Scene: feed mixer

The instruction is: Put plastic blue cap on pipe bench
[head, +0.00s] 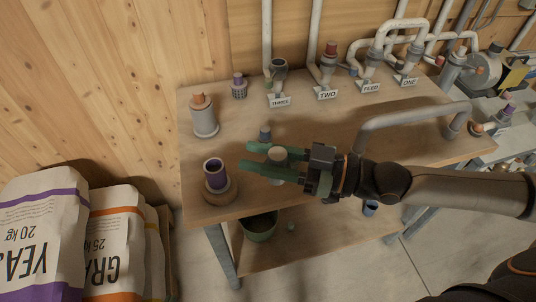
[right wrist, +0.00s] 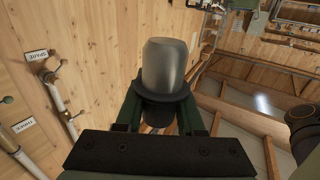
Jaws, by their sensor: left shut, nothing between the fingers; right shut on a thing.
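My right gripper (head: 268,160), with green fingers, is shut on a grey cylinder (head: 278,153) above the front part of the wooden bench (head: 330,135). In the right wrist view the cylinder (right wrist: 164,65) stands between the fingers, with a dark wider collar at its lower end. A small blue-grey piece (head: 265,133) shows just behind the fingers, partly hidden; I cannot tell whether it is the plastic blue cap. My left gripper is not in view.
A purple-topped pipe piece (head: 214,173) on a round wooden base stands left of the gripper. A grey, orange-topped cylinder (head: 204,116) stands behind it. Labelled pipe fittings (head: 327,75) line the back. A grey bent pipe (head: 410,117) lies near the arm. Feed sacks (head: 110,240) stand at left.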

